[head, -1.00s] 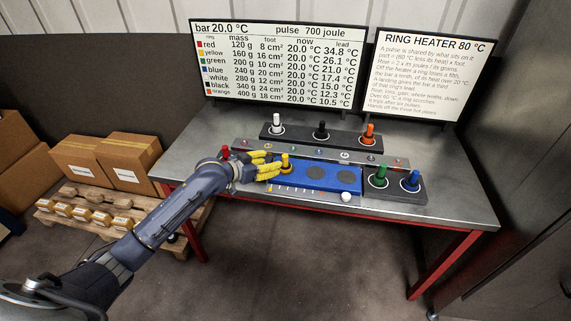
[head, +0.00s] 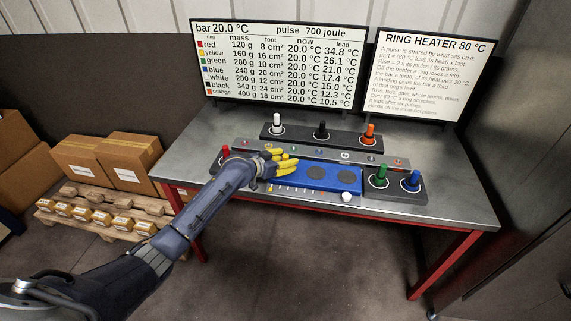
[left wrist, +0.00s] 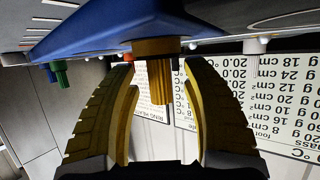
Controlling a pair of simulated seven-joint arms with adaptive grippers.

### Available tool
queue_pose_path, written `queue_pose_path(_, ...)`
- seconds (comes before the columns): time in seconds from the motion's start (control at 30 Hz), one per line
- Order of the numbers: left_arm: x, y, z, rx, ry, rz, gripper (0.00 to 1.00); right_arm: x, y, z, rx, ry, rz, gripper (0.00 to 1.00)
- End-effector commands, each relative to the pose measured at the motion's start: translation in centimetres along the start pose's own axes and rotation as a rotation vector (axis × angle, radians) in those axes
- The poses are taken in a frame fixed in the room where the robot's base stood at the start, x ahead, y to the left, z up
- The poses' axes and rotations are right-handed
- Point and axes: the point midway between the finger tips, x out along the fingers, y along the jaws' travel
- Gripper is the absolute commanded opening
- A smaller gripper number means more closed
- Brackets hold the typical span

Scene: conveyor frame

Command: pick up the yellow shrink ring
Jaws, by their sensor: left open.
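The yellow shrink ring (left wrist: 157,46) with its upright knob shows upside down in the left wrist view, resting at the edge of the blue bar (left wrist: 85,32). My left gripper (left wrist: 160,72) is open, with one finger on each side of the knob and gaps visible on both sides. In the head view my left gripper (head: 287,160) is over the left end of the blue bar (head: 318,189), and its yellow fingers hide most or all of the ring. My right gripper is not in view.
A red ring (head: 225,152) stands close to my left wrist. White (head: 277,122), black (head: 321,130) and orange (head: 369,133) rings stand on a rear rack. Green (head: 381,175) and blue (head: 411,180) rings stand at the right. A white knob (head: 347,197) is in front of the bar.

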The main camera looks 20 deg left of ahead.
Motion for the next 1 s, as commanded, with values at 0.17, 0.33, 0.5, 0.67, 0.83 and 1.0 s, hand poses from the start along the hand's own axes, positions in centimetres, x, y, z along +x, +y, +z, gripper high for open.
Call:
queue_pose_path(0.17,0.11,-0.01,-0.04,0.0,0.001,0.0,0.48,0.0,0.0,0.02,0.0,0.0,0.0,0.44)
queue_pose_path(0.33,0.1,-0.01,-0.03,0.0,0.001,0.0,0.41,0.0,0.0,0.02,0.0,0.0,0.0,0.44)
queue_pose_path(0.5,0.09,-0.02,-0.02,0.0,0.0,0.0,0.21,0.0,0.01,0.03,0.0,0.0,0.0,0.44)
queue_pose_path(0.67,0.08,-0.02,-0.02,0.0,0.0,0.0,0.02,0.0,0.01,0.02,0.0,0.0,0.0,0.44)
queue_pose_path(0.83,0.08,-0.02,0.0,0.0,0.0,0.0,0.0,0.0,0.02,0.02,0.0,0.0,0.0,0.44)
queue_pose_path(1.0,0.08,-0.02,-0.04,0.0,0.001,0.0,0.0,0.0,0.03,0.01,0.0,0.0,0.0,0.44)
